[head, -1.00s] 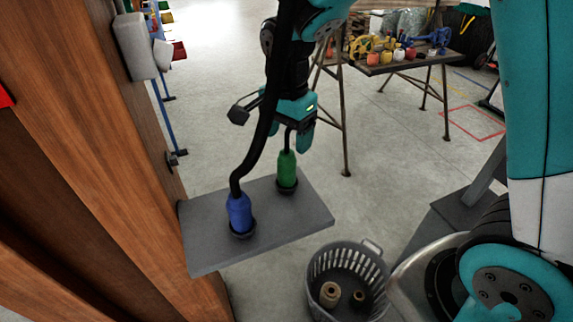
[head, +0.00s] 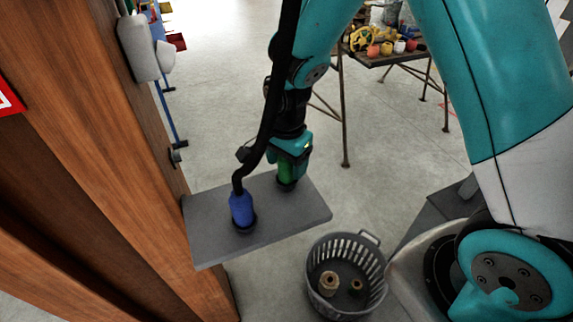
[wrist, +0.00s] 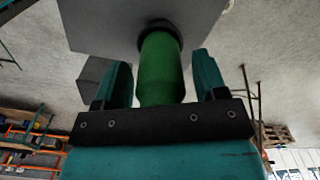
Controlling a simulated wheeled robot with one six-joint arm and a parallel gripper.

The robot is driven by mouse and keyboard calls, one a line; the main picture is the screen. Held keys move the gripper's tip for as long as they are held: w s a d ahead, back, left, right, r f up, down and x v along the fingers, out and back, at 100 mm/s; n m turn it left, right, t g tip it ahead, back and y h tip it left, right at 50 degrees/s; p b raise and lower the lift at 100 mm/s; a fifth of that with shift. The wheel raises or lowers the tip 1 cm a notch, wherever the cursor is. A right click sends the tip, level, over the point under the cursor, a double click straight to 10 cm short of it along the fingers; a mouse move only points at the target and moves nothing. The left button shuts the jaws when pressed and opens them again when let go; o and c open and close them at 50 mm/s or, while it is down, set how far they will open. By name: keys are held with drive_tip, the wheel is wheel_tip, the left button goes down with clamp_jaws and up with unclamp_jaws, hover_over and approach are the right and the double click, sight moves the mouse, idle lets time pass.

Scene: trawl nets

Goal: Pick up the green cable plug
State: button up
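The green cable plug (head: 286,170) stands in a dark socket on the grey shelf (head: 205,240). My gripper (head: 290,160) reaches down over the plug from above and partly hides it in the head view. In the wrist view the green plug (wrist: 160,72) sits between the two teal fingers of my gripper (wrist: 162,80). A gap shows on each side of the plug, so the fingers are open and apart from it.
A blue plug (head: 241,209) with a thick black cable (head: 266,125) stands on the same shelf, left of my gripper. A wooden panel (head: 110,150) borders the shelf on the left. A grey basket (head: 320,262) holding brown pieces is on the floor at lower right.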

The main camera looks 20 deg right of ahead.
drive_tip(key=c, duration=1)
drive_tip(key=shift+r, duration=0.1)
